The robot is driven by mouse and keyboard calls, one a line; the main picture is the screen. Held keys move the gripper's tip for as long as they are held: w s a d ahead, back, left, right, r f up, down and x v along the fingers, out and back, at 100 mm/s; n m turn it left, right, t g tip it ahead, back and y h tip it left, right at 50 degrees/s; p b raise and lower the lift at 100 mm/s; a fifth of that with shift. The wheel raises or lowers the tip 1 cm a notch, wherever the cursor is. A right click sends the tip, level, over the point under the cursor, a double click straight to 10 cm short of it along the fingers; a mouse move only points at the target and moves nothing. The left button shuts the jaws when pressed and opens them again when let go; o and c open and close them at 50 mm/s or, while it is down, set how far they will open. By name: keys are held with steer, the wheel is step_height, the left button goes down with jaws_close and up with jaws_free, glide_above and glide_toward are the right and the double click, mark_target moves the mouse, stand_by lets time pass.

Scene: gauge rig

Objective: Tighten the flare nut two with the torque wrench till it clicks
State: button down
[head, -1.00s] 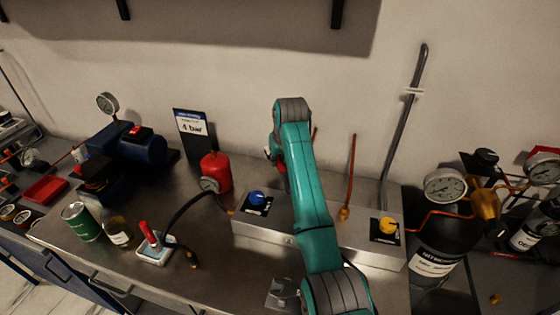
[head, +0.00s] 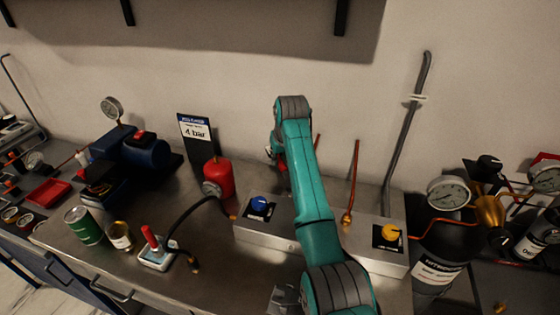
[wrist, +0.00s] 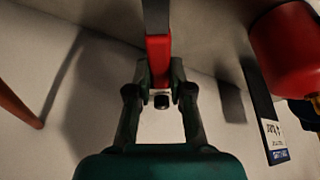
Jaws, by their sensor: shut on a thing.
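My gripper (wrist: 159,88) is shut on the red handle of the torque wrench (wrist: 158,55) in the wrist view. The wrench's grey shaft runs up out of that picture. In the head view my teal arm hides most of the gripper and the wrench. A brass flare nut (head: 347,218) sits at the foot of a copper pipe (head: 354,180) on the grey metal box (head: 365,236), right of my arm. A second copper pipe shows just behind my arm, and its lower end is hidden. I cannot tell which nut is number two.
A blue knob (head: 259,203) and a yellow knob (head: 391,232) sit on the box. A red cylinder (head: 219,178), a "4 bar" sign (head: 196,134) and a blue pump (head: 147,150) stand to the left. A black nitrogen bottle (head: 440,262) with gauges stands to the right.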

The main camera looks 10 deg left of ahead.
steer(key=shift+r, duration=1.6)
